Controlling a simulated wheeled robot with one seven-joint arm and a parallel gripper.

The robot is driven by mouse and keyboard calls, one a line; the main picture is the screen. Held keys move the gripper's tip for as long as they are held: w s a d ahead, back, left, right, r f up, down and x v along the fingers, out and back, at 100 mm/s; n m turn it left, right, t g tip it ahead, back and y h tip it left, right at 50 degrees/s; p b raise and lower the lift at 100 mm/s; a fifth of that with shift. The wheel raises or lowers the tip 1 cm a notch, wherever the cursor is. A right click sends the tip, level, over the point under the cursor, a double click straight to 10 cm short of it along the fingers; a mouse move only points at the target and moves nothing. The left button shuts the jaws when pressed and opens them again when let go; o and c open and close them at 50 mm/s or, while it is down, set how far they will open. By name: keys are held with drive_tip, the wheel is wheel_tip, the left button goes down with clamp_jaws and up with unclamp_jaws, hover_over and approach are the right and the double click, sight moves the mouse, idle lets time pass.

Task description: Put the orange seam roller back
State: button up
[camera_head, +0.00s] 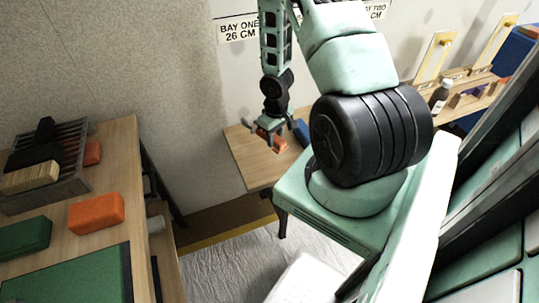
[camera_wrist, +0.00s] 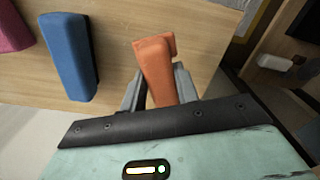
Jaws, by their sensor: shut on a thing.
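My gripper (camera_wrist: 158,92) is shut on the orange seam roller (camera_wrist: 155,62), which stands out from between the two fingers in the wrist view. Its far end is wider, and its near end is hidden in the jaws. In the head view my gripper (camera_head: 270,126) is small, over the wooden table (camera_head: 245,155) by the wall, with the orange seam roller (camera_head: 280,143) at its tips. I cannot tell whether the roller touches the table top.
A blue tool (camera_wrist: 68,55) and a magenta one (camera_wrist: 12,28) lie left of the roller in the wrist view. At left, another table holds an orange block (camera_head: 97,213), a green mat (camera_head: 75,275) and a slotted metal rack (camera_head: 75,185). A bottle (camera_head: 439,96) stands on the right shelf.

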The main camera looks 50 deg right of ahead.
wheel_tip(320, 180, down, 8)
drive_tip(key=shift+r, duration=0.15)
drive_tip(key=shift+b, duration=0.3)
drive_tip(key=o, duration=1.1)
